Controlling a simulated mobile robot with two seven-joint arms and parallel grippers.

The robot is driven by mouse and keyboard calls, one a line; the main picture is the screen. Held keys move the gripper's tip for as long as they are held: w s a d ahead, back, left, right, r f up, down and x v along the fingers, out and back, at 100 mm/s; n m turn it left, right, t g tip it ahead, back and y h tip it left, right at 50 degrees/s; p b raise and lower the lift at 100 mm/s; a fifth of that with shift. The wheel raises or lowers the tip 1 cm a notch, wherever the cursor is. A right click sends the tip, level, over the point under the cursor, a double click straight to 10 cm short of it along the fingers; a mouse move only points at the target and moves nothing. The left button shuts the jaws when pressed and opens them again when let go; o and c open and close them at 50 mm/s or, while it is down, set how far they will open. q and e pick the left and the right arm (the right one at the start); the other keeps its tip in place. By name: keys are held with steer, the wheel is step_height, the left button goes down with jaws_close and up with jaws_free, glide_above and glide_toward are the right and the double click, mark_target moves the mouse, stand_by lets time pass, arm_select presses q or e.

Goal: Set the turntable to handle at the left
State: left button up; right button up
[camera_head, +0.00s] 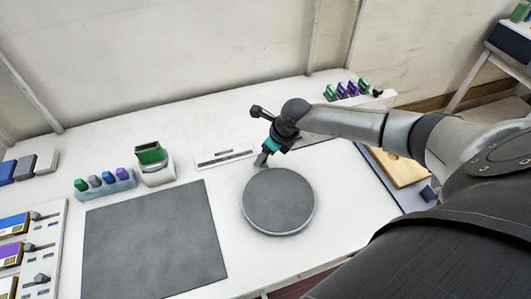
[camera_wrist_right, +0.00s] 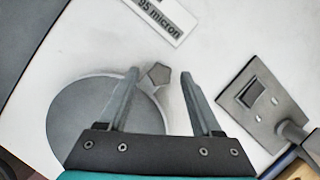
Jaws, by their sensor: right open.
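The turntable (camera_head: 278,202) is a round dark grey disc with a pale rim on the white table. It also shows at the left of the right wrist view (camera_wrist_right: 95,118). Its small grey handle (camera_wrist_right: 157,76) sticks out at the disc's upper right in the wrist view; in the head view I cannot make it out by my gripper. My right gripper (camera_head: 262,158) is low at the disc's far edge. In the wrist view the right gripper (camera_wrist_right: 160,74) is open, its fingers apart with the handle between their tips; I cannot tell whether they touch it. My left gripper is not in view.
A dark grey mat (camera_head: 155,240) lies left of the turntable. A white label strip (camera_head: 225,158) lies behind it. A green-topped block (camera_head: 152,160) and a rack of coloured pieces (camera_head: 106,184) stand at left. A wooden board (camera_head: 400,168) lies right, under my arm.

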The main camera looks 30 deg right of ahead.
jaws_close()
stand_by(0.5)
stand_by(0.9)
